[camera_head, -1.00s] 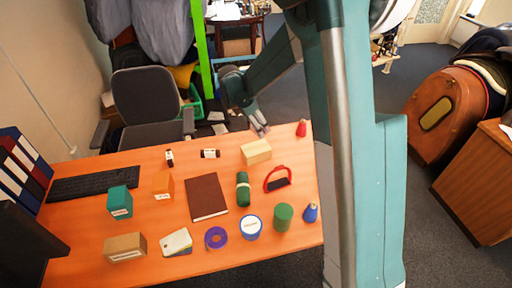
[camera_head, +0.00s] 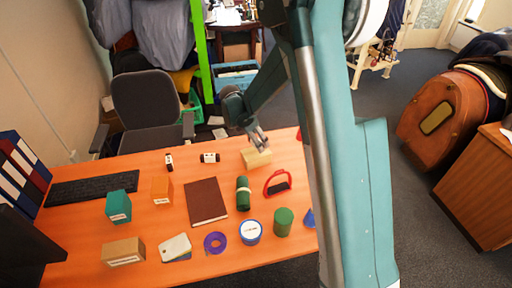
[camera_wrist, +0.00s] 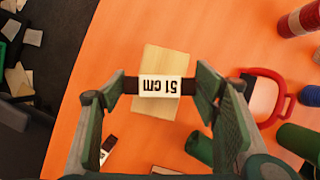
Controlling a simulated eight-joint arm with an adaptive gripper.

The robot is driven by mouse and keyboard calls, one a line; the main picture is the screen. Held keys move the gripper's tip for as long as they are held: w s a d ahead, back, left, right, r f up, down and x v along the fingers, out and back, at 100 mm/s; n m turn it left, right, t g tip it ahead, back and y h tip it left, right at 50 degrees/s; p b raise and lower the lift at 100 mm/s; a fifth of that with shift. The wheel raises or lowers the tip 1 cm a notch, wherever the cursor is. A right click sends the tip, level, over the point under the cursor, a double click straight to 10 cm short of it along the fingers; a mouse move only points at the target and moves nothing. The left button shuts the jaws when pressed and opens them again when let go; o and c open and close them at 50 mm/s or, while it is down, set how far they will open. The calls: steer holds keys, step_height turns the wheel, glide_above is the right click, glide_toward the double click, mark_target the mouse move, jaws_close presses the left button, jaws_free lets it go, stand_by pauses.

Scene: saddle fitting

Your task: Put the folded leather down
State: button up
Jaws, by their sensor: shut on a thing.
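In the head view my gripper (camera_head: 259,143) is over the pale wooden block (camera_head: 256,158) at the far right of the desk; the held strip is hard to make out there. In the wrist view the wooden block (camera_wrist: 158,57) lies behind the strip; I cannot tell whether they touch.
Two other small dark labelled pieces lie left of the block, one upright (camera_head: 169,162) and one flat (camera_head: 209,157). A red-handled tool (camera_head: 277,183) and a green roll (camera_head: 243,194) are near it. A brown book (camera_head: 206,202) lies mid-desk.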

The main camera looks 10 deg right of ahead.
stand_by(0.3)
steer(key=shift+f, duration=1.85)
steer(key=shift+f+b, duration=0.15)
steer(key=shift+b, duration=0.25)
steer(key=o, duration=1)
steer(key=shift+c, duration=0.2)
steer(key=p+v, duration=0.1)
steer(key=v, duration=1.1)
steer(key=shift+p, duration=0.35)
steer(key=shift+d+r, duration=0.1)
steer(key=shift+r, duration=0.15)
